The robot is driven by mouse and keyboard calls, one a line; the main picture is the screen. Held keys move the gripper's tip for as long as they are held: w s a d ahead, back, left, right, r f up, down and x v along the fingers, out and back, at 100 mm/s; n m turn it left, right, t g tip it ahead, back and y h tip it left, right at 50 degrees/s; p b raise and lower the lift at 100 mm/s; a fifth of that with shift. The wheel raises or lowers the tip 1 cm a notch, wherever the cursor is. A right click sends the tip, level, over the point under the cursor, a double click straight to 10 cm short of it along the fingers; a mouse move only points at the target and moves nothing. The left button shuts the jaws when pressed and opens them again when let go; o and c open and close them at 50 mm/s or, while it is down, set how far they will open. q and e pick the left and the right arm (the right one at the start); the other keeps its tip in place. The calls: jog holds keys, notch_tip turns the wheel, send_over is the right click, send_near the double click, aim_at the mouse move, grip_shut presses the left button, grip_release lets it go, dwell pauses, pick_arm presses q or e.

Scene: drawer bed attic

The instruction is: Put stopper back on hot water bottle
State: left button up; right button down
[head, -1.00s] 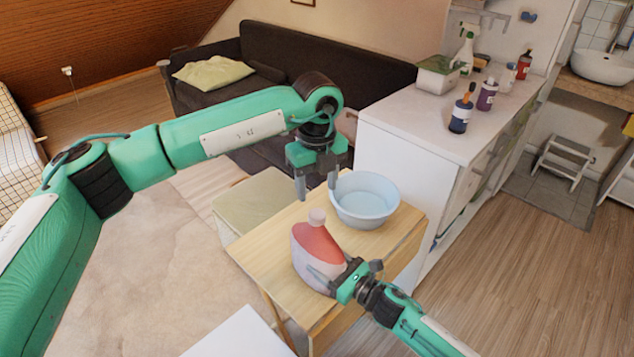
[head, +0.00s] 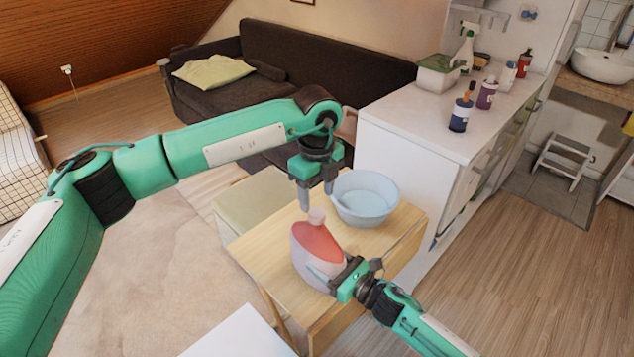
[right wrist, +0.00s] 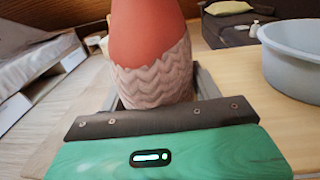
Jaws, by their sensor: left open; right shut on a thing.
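The hot water bottle (head: 318,244) stands upright on the small wooden table, red on top with a pale pink lower part. Its pale pink stopper (head: 316,216) shows at the top of its neck; whether it is seated or loose I cannot tell. My right gripper (head: 325,280) is shut on the bottle's lower body. The right wrist view shows the bottle's patterned lower part (right wrist: 152,82) between the fingers; its top is out of that frame. My left gripper (head: 317,200) is open, pointing down, with its fingertips just above the stopper in the picture.
A pale blue basin (head: 365,213) stands on the wooden table (head: 262,251) behind the bottle; it also shows in the right wrist view (right wrist: 290,72). A white cabinet (head: 415,130) with several bottles and a green-lidded box (head: 440,73) rises at the right. A dark sofa (head: 300,60) is behind.

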aim_at(317, 213)
pick_arm(q)
jog(key=shift+f, duration=2.6)
jog(key=c, duration=1)
